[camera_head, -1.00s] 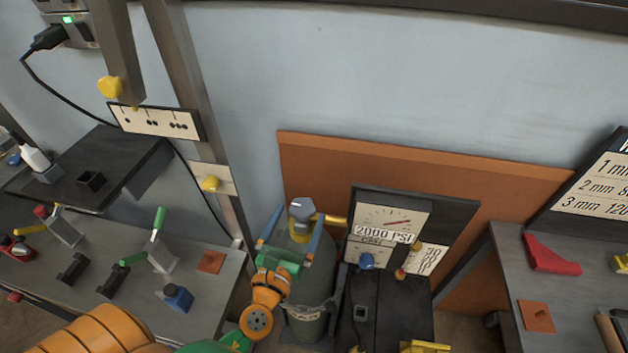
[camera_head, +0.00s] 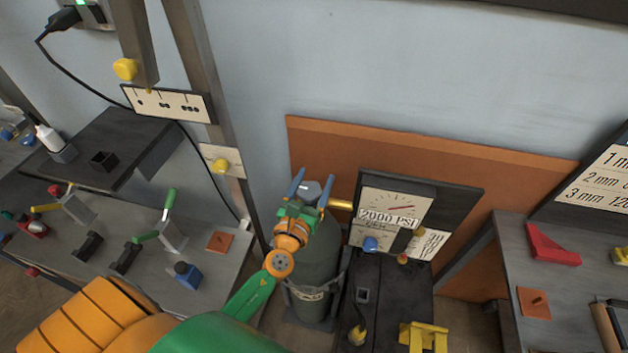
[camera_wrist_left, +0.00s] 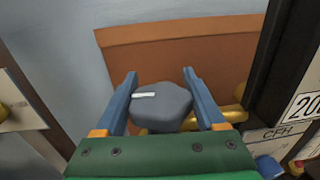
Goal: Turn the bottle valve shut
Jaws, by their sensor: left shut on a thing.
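The bottle valve is a dark grey faceted knob (camera_head: 311,189) with a white mark on top. The gripper body hides the valve's lower part. My right gripper is not in view.
A yellow pipe (camera_head: 341,204) runs right from the valve towards the gauge panel (camera_head: 395,205), reading 2000 PSI. An orange board (camera_head: 430,165) stands behind. A bench (camera_head: 215,270) with clamps is left, another bench (camera_head: 510,262) right. Floor shows around the bottle.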

